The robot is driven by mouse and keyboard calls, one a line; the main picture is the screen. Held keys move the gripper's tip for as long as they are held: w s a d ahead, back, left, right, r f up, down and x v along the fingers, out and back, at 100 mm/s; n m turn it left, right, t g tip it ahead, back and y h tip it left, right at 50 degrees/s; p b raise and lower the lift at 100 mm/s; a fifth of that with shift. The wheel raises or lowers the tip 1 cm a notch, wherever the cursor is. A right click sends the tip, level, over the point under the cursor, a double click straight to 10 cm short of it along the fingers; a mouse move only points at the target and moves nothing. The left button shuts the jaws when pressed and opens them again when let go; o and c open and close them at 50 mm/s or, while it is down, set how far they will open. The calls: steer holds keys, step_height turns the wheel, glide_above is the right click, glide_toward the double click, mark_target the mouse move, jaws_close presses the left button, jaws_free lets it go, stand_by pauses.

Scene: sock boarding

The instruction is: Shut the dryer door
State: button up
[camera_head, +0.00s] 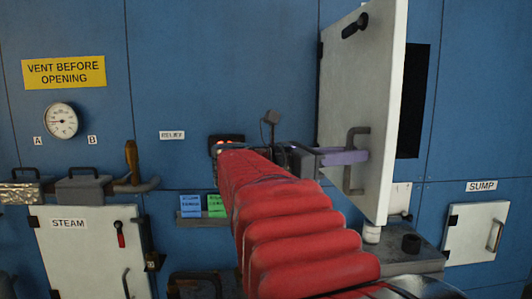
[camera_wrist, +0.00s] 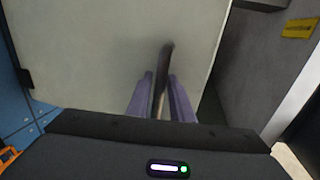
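The large white door (camera_head: 352,100), which I take for the dryer door, stands swung out from the blue wall. A dark opening (camera_head: 412,105) shows behind it at the right. Its grey bar handle (camera_head: 353,180) is on the door face toward me; the door (camera_wrist: 105,55) and handle (camera_wrist: 166,52) also fill the middle of the wrist view. My gripper (camera_head: 345,157) is at the handle. In the wrist view its two purple fingers (camera_wrist: 162,88) lie on either side of the bar. Whether they press on it is hard to tell.
A STEAM door (camera_head: 75,255) at lower left and a SUMP door (camera_head: 472,235) at right look shut. A grey shelf (camera_head: 415,262) with a dark cup (camera_head: 411,243) and a white jar (camera_head: 372,233) lies below the large door. A gauge (camera_head: 61,121) is on the wall.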

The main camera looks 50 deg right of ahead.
steer(key=shift+c, duration=0.6)
jaws_close()
steer(key=shift+a, duration=0.2)
steer(key=shift+d, duration=0.15)
steer(key=shift+s+d, duration=0.1)
steer(key=shift+d, duration=0.05)
